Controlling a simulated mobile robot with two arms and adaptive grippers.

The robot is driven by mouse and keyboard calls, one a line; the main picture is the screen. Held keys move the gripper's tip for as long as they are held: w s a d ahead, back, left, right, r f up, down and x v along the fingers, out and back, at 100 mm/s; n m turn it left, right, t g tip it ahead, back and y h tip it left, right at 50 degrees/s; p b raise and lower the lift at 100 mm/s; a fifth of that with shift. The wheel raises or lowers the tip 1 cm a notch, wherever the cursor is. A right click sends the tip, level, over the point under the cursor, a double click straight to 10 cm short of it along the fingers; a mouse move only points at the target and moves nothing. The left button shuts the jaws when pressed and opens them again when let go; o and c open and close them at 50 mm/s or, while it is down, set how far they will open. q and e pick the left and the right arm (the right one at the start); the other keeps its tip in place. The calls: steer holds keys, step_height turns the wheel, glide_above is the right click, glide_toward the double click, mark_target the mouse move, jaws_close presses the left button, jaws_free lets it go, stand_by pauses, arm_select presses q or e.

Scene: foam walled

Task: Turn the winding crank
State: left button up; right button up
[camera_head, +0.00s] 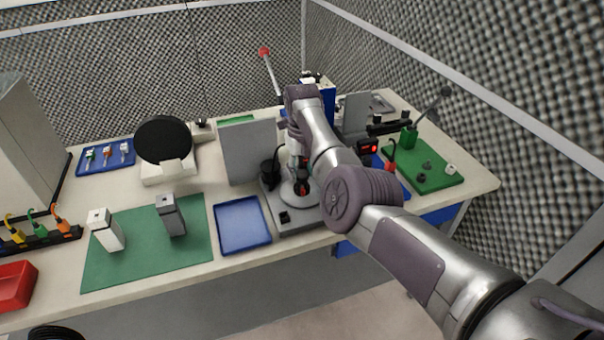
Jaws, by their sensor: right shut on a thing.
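A winding device on a grey base (310,214) stands at the middle of the bench, with a round pale disc and a dark upright part (270,172) at its left. My right arm reaches in from the lower right, rises over the device and bends down to it. My right gripper (302,187) is low over the disc, shut on what seems to be the crank's handle. The handle is mostly hidden by the gripper and arm, so its angle cannot be told. My left gripper is not in view.
A grey upright panel (249,152) and a blue tray (241,224) stand left of the device. A green mat (140,262) holds two upright blocks. A green board (428,165) with small parts lies at the right. A rod with a red knob (264,52) rises behind.

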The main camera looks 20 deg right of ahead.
mark_target(302, 173)
steer(key=shift+m+b, duration=0.3)
steer(key=shift+m, duration=0.1)
stand_by(0.4)
steer(key=o, duration=1.1)
steer(key=shift+o, duration=0.2)
steer(key=shift+r, duration=0.25)
step_height(302, 173, up, 12)
steer(key=shift+f, duration=0.2)
